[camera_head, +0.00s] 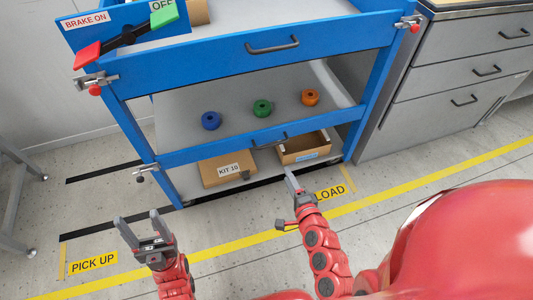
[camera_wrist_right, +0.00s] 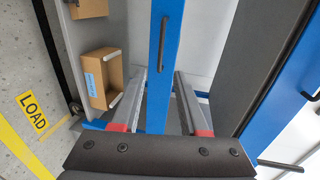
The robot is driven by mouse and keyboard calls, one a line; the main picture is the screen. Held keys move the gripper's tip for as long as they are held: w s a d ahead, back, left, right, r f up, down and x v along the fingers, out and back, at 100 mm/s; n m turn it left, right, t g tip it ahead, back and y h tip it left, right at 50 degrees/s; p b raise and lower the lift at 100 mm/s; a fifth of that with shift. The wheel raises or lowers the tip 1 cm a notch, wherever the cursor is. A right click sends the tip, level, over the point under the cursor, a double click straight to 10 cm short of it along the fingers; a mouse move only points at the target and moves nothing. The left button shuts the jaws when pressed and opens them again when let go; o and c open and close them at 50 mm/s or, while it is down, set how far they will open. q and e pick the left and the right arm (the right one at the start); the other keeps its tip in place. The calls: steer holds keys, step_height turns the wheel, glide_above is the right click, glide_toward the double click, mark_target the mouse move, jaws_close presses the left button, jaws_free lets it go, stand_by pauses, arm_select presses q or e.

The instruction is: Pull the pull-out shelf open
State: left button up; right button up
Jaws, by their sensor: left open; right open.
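The pull-out shelf (camera_head: 200,104) is the grey middle shelf of a blue cart. Its blue front bar (camera_head: 190,155) carries a dark handle (camera_head: 268,142) and looks in line with the cart frame. My right gripper (camera_head: 292,182) is open, in front of and below that bar. In the right wrist view the bar (camera_wrist_right: 157,100) and handle (camera_wrist_right: 164,42) appear between the open fingers (camera_wrist_right: 160,78), with nothing gripped; how far off they are I cannot tell. My left gripper (camera_head: 140,228) is open and empty over the floor, left of the right one.
Blue (camera_head: 211,120), green (camera_head: 262,108) and orange (camera_head: 310,97) round parts stand on the shelf. A KIT 10 box (camera_head: 215,178) and an open box (camera_head: 318,142) lie on the bottom shelf. A grey drawer cabinet (camera_head: 440,104) stands at right. Floor in front is clear.

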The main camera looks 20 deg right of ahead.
mark_target(272, 145)
steer(key=b+x, duration=0.1)
steer(key=x, duration=1.6)
steer(key=shift+d+r, duration=0.1)
steer(key=shift+d, duration=0.05)
jaws_close()
stand_by(0.7)
